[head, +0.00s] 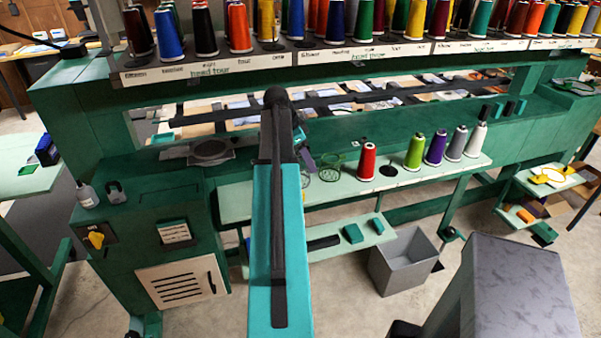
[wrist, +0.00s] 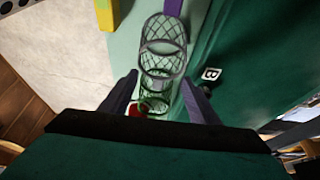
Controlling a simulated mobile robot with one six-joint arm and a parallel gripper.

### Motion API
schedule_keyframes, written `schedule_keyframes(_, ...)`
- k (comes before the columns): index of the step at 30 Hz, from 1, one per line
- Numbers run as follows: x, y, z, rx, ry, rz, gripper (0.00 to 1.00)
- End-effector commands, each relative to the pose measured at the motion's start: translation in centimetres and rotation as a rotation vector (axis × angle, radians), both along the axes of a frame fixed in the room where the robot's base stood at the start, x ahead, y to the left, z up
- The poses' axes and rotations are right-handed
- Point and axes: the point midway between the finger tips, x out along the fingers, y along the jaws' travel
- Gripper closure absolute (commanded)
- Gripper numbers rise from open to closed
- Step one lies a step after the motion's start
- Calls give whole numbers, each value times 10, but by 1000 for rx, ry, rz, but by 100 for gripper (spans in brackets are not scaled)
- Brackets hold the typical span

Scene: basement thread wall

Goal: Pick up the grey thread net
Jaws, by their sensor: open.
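The grey thread net (wrist: 164,40) is an open mesh tube with grey rings, in the upper middle of the wrist view. A green thread net (wrist: 154,102) shows just below it, between my fingers. My gripper (wrist: 159,77) is open, one finger on each side, with its tips near the lower end of the grey net. I cannot tell whether either finger touches a net. In the head view, my arm partly hides this spot. A dark green net (head: 330,167) shows on the pale shelf (head: 245,203), right of my gripper (head: 306,160).
Red (head: 367,162), green (head: 414,151), purple and grey spools stand in a row to the right on the shelf. A green machine wall (wrist: 245,50) rises close on the right in the wrist view. A grey bin (head: 403,262) stands on the floor below.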

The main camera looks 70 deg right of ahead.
Motion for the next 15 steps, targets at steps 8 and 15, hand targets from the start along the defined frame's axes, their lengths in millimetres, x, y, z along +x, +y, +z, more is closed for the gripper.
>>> schedule_keyframes(8, -3, -3, -10, -1, -1, -1, 45)
schedule_keyframes(15, -4, -3, -10, 0, 0, -1, 45)
